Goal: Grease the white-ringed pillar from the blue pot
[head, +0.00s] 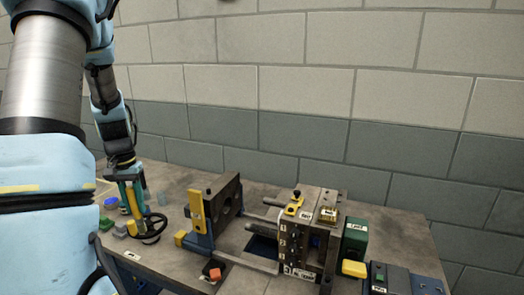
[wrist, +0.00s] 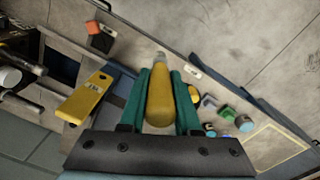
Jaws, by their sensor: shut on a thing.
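My gripper (head: 131,196) has green fingers and hangs over the left part of the bench. In the wrist view my gripper (wrist: 160,88) is shut on a yellow-handled tool (wrist: 160,100) with a pale grey tip pointing away from me. The blue pot (head: 110,203) stands on the bench just left of my gripper. Horizontal steel pillars (head: 247,259) run between the two mould halves. I cannot make out which pillar has a white ring.
A brick wall stands behind.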

